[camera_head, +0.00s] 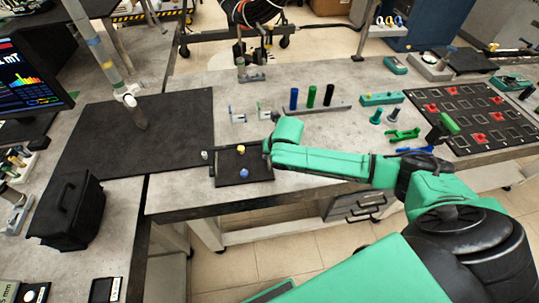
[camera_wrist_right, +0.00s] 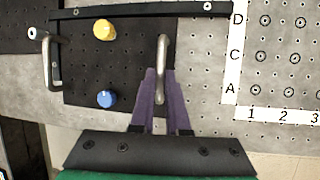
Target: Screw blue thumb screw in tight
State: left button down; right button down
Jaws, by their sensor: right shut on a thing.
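The blue thumb screw (camera_head: 244,172) sits on the dark plate (camera_head: 228,178) at the table's front edge. In the right wrist view the blue thumb screw (camera_wrist_right: 106,98) is at the plate's lower middle, left of my fingers. A yellow thumb screw (camera_head: 240,149) is on the plate's far side; it also shows in the wrist view (camera_wrist_right: 104,29). My right gripper (camera_head: 268,146) is at the plate's right side. In the wrist view my right gripper (camera_wrist_right: 160,76) is shut on a metal handle (camera_wrist_right: 162,48), apart from the blue screw. My left gripper is not in view.
Another metal handle (camera_wrist_right: 48,62) stands at the plate's left side. A black bar (camera_wrist_right: 145,10) runs along the far edge. Behind are blue, green and black cylinders (camera_head: 311,97). A black mat (camera_head: 90,145) lies left; a black case (camera_head: 72,210) stands front left.

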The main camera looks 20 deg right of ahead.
jog(key=shift+w+r, duration=0.1)
jog(key=shift+w, duration=0.15)
jog(key=shift+a+r+p, duration=0.1)
jog(key=shift+p, duration=0.5)
jog(key=c, duration=0.8)
grip_release()
jog(key=shift+w, duration=0.15)
jog(key=shift+a, duration=0.15)
